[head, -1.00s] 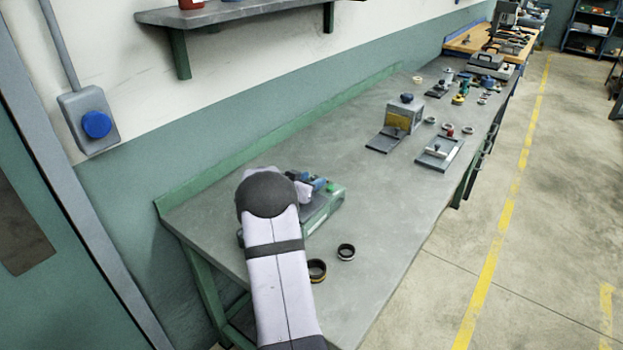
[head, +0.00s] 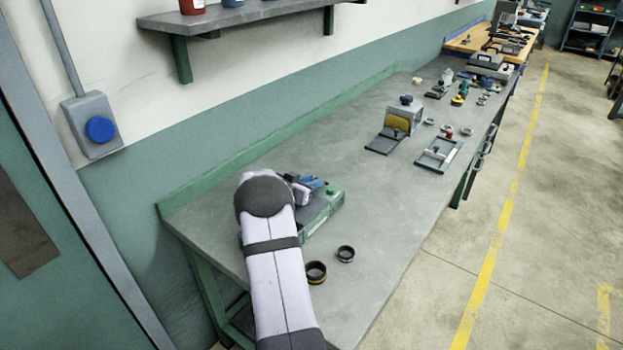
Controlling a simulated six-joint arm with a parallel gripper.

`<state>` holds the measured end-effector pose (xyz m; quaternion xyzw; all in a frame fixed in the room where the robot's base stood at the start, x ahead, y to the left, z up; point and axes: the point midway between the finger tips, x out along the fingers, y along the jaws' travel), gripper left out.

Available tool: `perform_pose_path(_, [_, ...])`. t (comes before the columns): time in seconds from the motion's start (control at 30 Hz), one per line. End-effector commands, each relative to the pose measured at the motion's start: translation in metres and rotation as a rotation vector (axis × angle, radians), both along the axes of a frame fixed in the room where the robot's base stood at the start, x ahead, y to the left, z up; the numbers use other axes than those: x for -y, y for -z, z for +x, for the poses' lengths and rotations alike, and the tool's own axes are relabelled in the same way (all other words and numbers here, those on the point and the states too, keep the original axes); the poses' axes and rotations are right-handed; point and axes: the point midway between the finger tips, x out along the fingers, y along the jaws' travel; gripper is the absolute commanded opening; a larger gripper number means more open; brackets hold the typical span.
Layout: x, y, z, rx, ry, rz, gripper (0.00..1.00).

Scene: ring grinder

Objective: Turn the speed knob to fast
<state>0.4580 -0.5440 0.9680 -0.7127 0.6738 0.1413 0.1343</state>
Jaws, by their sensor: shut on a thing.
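The ring grinder (head: 325,212) is a green, low machine at the near left part of the grey bench, partly covered by my arm. Blue parts (head: 312,183) and a small green button (head: 331,190) show on its top. My gripper (head: 295,182) is at the grinder's top left, just behind my rounded arm joint, and mostly hidden. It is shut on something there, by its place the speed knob. The knob, its setting and the fingertips are hidden from this view.
Two dark rings, a larger (head: 316,271) and a smaller (head: 346,254), lie in front of the grinder. A grey box device (head: 404,115) and a flat tray fixture (head: 438,154) stand farther along the bench (head: 350,150). The bench between is clear.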

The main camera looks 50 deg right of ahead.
Motion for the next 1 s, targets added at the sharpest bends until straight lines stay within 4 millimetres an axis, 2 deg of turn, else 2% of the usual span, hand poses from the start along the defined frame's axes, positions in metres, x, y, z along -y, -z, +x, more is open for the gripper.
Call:
perform_pose_path(0.03, [0.0005, -0.0074, 0.0020, 0.002, 0.017, -0.004, 0.00])
perform_pose_path(0.1, [0.0008, -0.0081, 0.0026, 0.002, 0.048, -0.005, 0.00])
perform_pose_path(1.0, [0.0053, -0.0025, 0.0086, 0.001, 0.410, -0.021, 0.00])
